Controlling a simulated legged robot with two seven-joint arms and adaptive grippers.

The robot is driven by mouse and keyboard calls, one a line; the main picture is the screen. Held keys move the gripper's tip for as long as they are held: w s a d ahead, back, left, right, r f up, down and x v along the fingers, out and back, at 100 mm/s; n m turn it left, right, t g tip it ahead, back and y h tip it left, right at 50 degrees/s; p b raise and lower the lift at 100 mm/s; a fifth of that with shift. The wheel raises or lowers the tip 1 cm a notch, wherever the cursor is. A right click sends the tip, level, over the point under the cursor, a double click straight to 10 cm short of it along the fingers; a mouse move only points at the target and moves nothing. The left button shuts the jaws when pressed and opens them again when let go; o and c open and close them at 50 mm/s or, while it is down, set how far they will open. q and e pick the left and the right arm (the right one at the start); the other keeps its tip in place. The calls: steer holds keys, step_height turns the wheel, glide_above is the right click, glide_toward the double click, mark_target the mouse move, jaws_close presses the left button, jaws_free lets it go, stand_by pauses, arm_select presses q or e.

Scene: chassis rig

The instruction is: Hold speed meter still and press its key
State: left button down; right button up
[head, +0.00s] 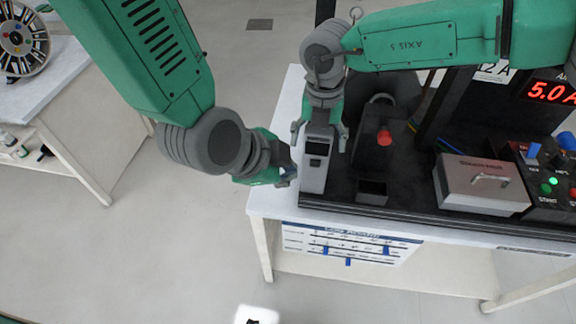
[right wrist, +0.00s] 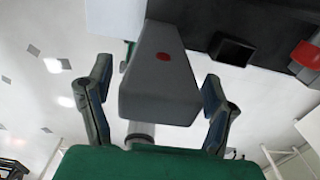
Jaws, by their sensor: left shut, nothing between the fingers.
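The speed meter (head: 313,178) is a grey upright box at the left end of the bench, with a dark display (head: 318,147) near its top. In the right wrist view, the grey body (right wrist: 160,105) shows a red round spot (right wrist: 163,56). My right gripper (head: 320,135) comes from above with its fingers on either side of the meter; in its wrist view (right wrist: 157,80) gaps show on both sides. My left gripper (head: 288,177) is shut and empty, close to the meter's left side. I cannot tell if it touches the meter. No separate key is clear in the head view.
A dark fixture with a red button (head: 384,138) stands right of the meter. A red readout (head: 551,93) glows behind.

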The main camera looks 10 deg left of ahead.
steer(key=shift+r, duration=0.1)
step_height(320, 180, up, 12)
steer(key=shift+w+f, duration=0.1)
steer(key=shift+f, duration=0.05)
stand_by(0.4)
